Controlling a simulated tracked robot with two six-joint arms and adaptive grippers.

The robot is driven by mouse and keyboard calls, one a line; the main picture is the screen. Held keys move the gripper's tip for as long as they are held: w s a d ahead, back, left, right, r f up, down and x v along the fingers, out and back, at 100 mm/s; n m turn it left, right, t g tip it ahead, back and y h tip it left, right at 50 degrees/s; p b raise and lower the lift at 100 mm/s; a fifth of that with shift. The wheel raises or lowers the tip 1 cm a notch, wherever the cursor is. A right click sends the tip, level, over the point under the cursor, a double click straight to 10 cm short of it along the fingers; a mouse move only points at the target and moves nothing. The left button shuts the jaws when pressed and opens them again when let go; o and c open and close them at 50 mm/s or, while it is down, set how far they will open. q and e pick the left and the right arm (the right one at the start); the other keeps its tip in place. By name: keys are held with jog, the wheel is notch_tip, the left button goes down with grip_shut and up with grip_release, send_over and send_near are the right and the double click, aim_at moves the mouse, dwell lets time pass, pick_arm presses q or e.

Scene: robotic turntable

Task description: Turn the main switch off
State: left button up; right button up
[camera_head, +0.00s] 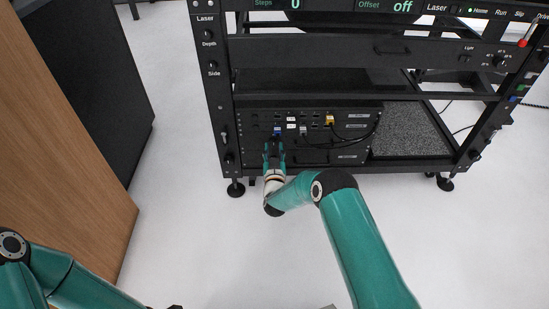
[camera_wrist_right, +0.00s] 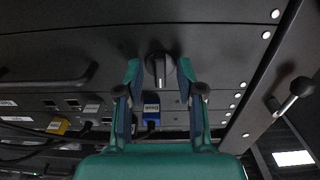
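The main switch appears to be a dark rotary knob (camera_wrist_right: 159,70) on the black panel in the right wrist view. Its grip bar runs about up and down in that picture. My right gripper (camera_wrist_right: 160,72) is open, with one teal finger on each side of the knob and a visible gap to it. In the head view my right gripper (camera_head: 274,146) is at the lower left of the panel and hides the knob. Only a dark tip at the bottom edge may belong to my left gripper; its fingers cannot be made out.
A wooden cabinet (camera_head: 60,130) stands at the left. The white floor (camera_head: 190,215) between is clear.

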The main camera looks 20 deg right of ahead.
jog(key=v, duration=1.2)
jog(key=s+d+r+g+p, duration=0.2)
jog(key=d+r+p, duration=0.3)
jog(key=r, duration=0.1)
jog(key=s+a+f+g+y+p, duration=0.1)
jog(key=s+a+f+g+y, duration=0.3)
jog(key=s, duration=0.6)
jog(key=s+a+f+n+g+y, duration=0.1)
jog(key=s+a+f+g+y, duration=0.15)
jog(key=s+g, duration=0.55)
jog(key=s+a+f+g+y+p, duration=0.15)
jog(key=s+a+f, duration=0.25)
jog(key=s, duration=0.8)
notch_tip(320, 180, up, 38)
jog(key=s+g+y+p, duration=0.1)
jog(key=p, duration=3.7)
jog(key=shift+a+r, duration=0.2)
jog(key=shift+a, duration=0.05)
